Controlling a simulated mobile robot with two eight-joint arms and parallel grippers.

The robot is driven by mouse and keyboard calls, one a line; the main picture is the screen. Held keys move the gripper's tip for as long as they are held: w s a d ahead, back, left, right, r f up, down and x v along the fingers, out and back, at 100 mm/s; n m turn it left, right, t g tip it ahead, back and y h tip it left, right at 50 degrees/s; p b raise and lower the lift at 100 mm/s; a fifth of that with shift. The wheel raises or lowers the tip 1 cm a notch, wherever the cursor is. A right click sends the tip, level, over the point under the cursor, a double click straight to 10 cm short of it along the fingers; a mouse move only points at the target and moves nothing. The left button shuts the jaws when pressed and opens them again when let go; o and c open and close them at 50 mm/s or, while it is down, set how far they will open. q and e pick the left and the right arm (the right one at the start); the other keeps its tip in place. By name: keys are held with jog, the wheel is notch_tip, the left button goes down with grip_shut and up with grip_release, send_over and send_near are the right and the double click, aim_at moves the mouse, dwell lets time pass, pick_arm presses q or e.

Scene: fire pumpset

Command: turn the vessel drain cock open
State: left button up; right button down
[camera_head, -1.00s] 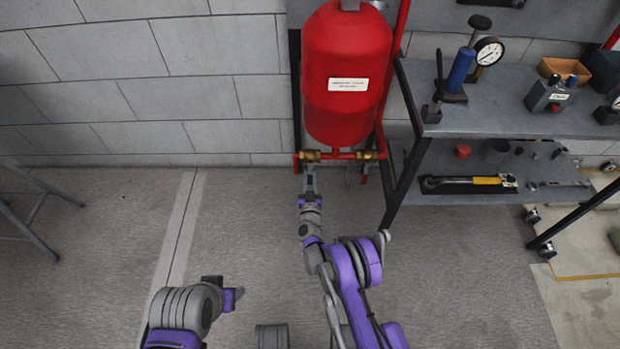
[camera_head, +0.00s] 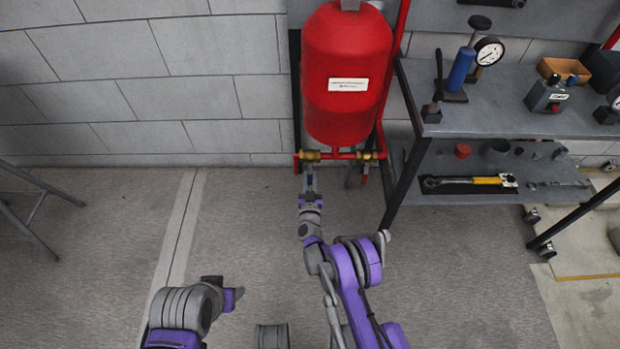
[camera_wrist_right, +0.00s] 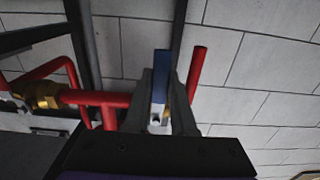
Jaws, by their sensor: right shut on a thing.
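The red vessel (camera_head: 346,80) stands against the wall, with a red pipe (camera_head: 340,155) below it. A brass cock (camera_head: 310,156) is on the pipe's left end and another (camera_head: 368,156) on its right. My right gripper (camera_head: 309,174) is at the left cock, below the pipe. In the right wrist view the gripper (camera_wrist_right: 164,108) is shut on a blue lever (camera_wrist_right: 161,75), which lies between its fingers. Part of the lever's base is hidden by the fingers. My left gripper (camera_head: 232,297) is low at the left, away from the vessel; its jaws are unclear.
A grey shelf unit (camera_head: 500,105) with a gauge (camera_head: 488,51) and tools stands to the right of the vessel. A black post (camera_head: 405,182) of it is close to the right cock. The floor (camera_head: 250,220) left of my right arm is clear.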

jog(key=shift+a, duration=0.15)
jog(key=shift+a+r+m, duration=0.2)
jog(key=shift+a+m, duration=0.35)
jog(key=shift+m, duration=0.6)
jog(key=shift+a+r+m, duration=0.15)
jog(key=shift+a+m, duration=0.45)
jog(key=shift+m, duration=0.6)
jog(key=shift+a+r+m, duration=0.2)
jog(key=shift+a+m, duration=0.35)
jog(key=shift+m, duration=0.6)
jog(key=c, duration=0.7)
grip_release()
jog(key=shift+c, duration=0.2)
jog(key=shift+s+p, duration=0.15)
jog(key=shift+p, duration=0.15)
jog(key=s+p, duration=0.2)
jog(key=s, duration=0.8)
jog(key=shift+s, duration=0.3)
